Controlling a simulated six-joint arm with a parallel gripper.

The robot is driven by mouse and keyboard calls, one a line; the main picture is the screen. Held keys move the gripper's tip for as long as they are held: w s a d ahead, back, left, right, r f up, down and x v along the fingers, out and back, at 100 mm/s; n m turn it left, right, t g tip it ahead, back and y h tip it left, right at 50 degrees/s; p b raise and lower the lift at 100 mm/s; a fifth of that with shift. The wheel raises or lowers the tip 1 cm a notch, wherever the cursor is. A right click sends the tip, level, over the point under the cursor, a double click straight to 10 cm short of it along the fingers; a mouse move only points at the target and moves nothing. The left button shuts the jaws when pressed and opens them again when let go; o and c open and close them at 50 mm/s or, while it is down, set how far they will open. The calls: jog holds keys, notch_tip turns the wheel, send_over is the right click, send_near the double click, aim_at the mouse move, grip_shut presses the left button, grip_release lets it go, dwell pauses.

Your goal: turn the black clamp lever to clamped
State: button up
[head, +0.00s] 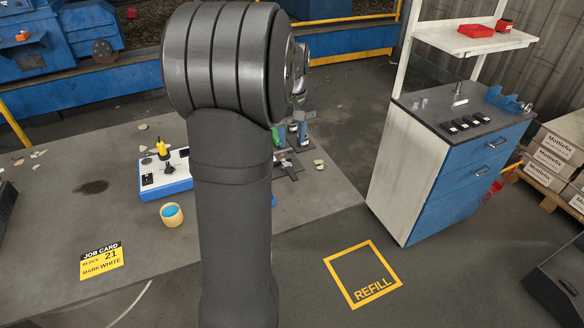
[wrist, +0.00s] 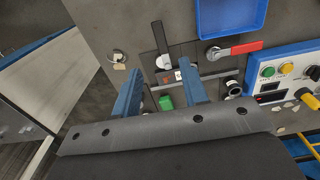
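The black clamp lever (wrist: 159,38) shows in the wrist view as a dark bar. It points up the picture from a pale round pivot, on a dark plate. My gripper (wrist: 159,68) has two blue fingers spread apart, with nothing held between them. Its fingertips appear on either side of the pivot end, below the lever's bar in the picture; I cannot tell how high they are above it. In the head view my arm hides most of the fixture, and I cannot make out the lever there.
A red lever (wrist: 236,50) lies right of the black one, near a blue tray (wrist: 232,16). A green block (wrist: 166,102) shows between the fingers.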

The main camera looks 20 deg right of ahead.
aim_at(292, 174)
notch_tip(292, 174, down, 12)
jog(key=shift+r, duration=0.25)
grip_shut()
